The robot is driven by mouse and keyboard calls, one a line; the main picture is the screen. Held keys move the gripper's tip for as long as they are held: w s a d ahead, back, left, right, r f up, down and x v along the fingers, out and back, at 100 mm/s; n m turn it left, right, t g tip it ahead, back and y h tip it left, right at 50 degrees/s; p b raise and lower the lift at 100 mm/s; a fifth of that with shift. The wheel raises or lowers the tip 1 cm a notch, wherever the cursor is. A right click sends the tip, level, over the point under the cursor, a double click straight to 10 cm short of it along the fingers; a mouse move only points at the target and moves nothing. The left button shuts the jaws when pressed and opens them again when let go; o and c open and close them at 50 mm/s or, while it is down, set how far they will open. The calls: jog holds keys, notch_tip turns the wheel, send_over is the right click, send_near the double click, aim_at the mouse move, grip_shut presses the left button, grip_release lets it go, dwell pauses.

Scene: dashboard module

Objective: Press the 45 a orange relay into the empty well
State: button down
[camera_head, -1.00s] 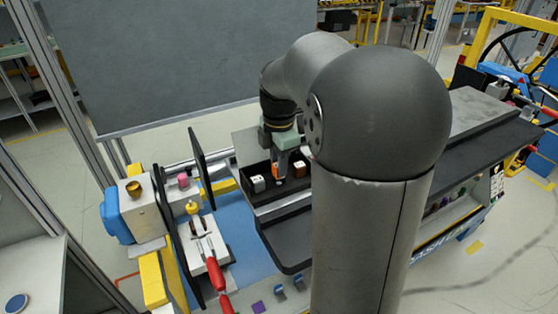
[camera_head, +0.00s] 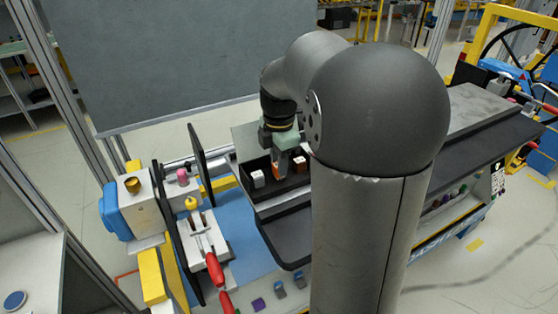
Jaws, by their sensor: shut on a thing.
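My gripper (camera_head: 283,160) points down over the black recess (camera_head: 268,197) of the dashboard module. It is shut on a small orange relay (camera_head: 277,170), which shows only partly between and below the fingers. A white relay (camera_head: 257,179) stands in the recess to the left of it. A brown-orange relay (camera_head: 299,164) stands close on its right. The empty well cannot be made out; the gripper and the held relay cover that part. I cannot tell whether the held relay touches the recess floor.
Left of the recess are an upright black panel (camera_head: 201,165) and a toggle clamp with red handles (camera_head: 215,268) on a blue surface. My arm hides much of the module's middle. A long dark ledge (camera_head: 480,136) runs to the right.

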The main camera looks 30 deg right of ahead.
jog(key=shift+r, duration=0.5)
jog(key=shift+p, duration=0.45)
dwell(0.9)
jog(key=shift+f+b, duration=0.45)
jog(key=shift+f, duration=0.25)
jog(key=c, duration=1.1)
grip_release()
jog(key=shift+r, duration=0.15)
notch_tip(320, 180, up, 17)
